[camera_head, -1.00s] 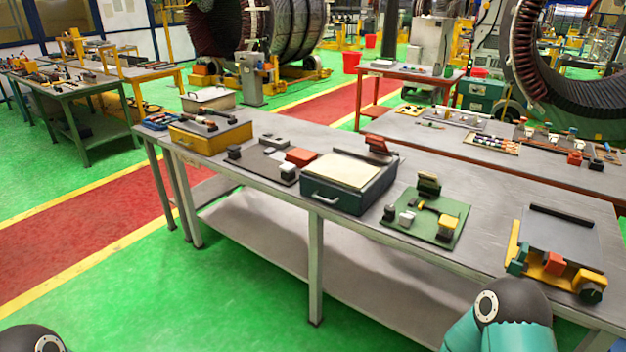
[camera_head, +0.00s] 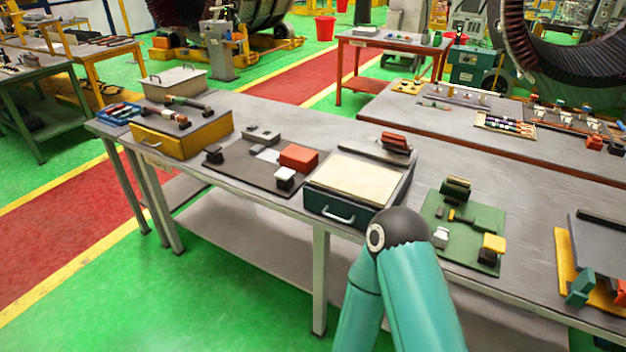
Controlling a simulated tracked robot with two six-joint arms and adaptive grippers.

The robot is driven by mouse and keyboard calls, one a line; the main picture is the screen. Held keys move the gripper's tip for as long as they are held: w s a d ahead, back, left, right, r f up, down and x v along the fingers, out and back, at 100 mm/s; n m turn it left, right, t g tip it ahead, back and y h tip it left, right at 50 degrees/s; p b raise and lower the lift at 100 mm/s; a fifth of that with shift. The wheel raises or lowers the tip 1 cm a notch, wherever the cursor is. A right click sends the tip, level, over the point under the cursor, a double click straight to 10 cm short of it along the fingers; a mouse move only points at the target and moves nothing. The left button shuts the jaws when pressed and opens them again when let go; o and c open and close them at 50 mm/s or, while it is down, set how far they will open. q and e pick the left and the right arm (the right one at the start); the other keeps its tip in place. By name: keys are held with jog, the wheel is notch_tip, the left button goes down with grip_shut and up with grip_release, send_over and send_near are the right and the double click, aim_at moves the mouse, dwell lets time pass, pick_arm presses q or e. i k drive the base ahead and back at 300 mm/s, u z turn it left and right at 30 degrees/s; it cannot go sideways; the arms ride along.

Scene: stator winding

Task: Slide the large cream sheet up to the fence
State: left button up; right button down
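A large cream sheet (camera_head: 354,180) lies flat on top of a dark green drawer box (camera_head: 331,207) near the middle of the bench. A dark bar (camera_head: 372,153) runs along the back of the box top, behind the sheet; it may be the fence. A narrow strip shows between the sheet and the bar. A red-brown block sits at the bar's right end. My teal arm rises from the bottom, right of centre, with its dark rounded joint in front of the box's right corner. Neither gripper is in view.
A dark mat (camera_head: 239,170) with small blocks and a red block lies left of the box. A green board (camera_head: 462,222) with blocks lies to the right. A yellow drawer box (camera_head: 181,139) stands at the left end. Bare bench (camera_head: 545,198) shows right of the green board.

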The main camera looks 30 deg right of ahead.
aim_at(366, 182)
jog(key=z, duration=0.3)
jog(key=i, duration=0.85)
jog(key=z, duration=0.5)
